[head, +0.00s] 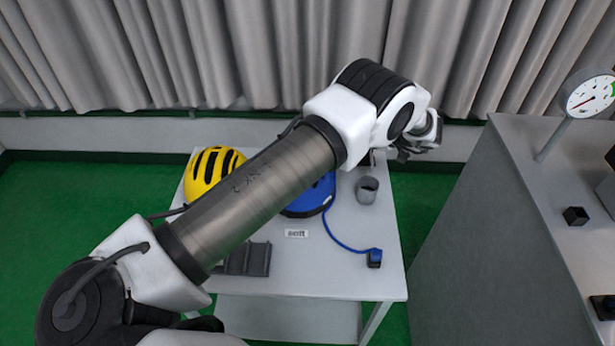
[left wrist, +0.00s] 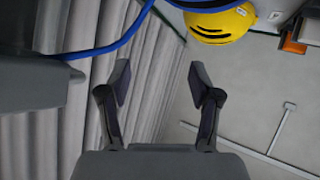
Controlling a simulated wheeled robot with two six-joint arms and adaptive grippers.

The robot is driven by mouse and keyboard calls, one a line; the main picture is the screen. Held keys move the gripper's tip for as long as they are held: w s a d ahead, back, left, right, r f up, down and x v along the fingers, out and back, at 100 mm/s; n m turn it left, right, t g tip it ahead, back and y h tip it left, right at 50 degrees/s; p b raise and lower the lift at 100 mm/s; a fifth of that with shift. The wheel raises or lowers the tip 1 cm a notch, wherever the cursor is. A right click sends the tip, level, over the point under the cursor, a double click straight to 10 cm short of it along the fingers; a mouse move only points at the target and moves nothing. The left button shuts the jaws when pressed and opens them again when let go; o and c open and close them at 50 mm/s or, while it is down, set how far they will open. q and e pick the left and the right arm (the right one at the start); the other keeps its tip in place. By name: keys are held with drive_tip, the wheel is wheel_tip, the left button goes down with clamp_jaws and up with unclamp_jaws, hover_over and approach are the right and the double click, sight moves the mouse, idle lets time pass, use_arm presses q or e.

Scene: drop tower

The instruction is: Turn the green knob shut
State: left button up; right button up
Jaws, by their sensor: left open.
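I see no green knob in either view. My left arm crosses the head view from the lower left, and its gripper (head: 406,153) hangs above the floor gap between the white table and the grey cabinet. In the left wrist view the left gripper (left wrist: 160,78) is open, its two fingers wide apart with nothing between them. A round gauge (head: 591,96) with a white face, a red needle and a green patch stands on a post on the grey cabinet (head: 490,220). My right gripper is in neither view.
The white table (head: 385,280) holds a yellow helmet (head: 205,170), a partly hidden blue helmet (head: 312,200), a grey cup (head: 367,190), a blue strap with a buckle (head: 374,257) and a grey tray (head: 258,260). A small black block (head: 575,215) sits on the cabinet. Grey curtains hang behind.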

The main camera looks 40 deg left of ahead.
use_arm(q)
drive_tip(key=s+a+f+m+t+h, duration=0.1)
drive_tip(key=s+f+m+t, duration=0.1)
drive_tip(key=s+f+m, duration=0.1)
drive_tip(key=s+a+f+m+t+h, duration=0.1)
drive_tip(key=s+f+m+t, duration=0.1)
drive_tip(key=s+f+m, duration=0.2)
drive_tip(key=s+a+f+m+t+h, duration=0.1)
drive_tip(key=s+f+m+t, duration=0.1)
drive_tip(key=s+f+m, duration=0.2)
drive_tip(key=shift+s+a+f+m, duration=0.1)
drive_tip(key=shift+a+f+m, duration=0.1)
drive_tip(key=shift+f+m, duration=0.55)
drive_tip(key=shift+s+a+f+m, duration=0.1)
drive_tip(key=shift+a+f+m, duration=0.1)
drive_tip(key=shift+f+m, duration=0.5)
drive_tip(key=s+f+h, duration=0.1)
drive_tip(key=s, duration=0.1)
drive_tip(key=s+d+f+m, duration=0.1)
drive_tip(key=s, duration=0.1)
drive_tip(key=s+d+f+m+h, duration=0.1)
drive_tip(key=s, duration=0.1)
drive_tip(key=shift+s+d+f+h, duration=0.1)
drive_tip(key=shift+d+f+h, duration=0.1)
drive_tip(key=shift+f+h, duration=0.15)
drive_tip(key=shift+s+f+g, duration=0.15)
drive_tip(key=shift+g, duration=0.15)
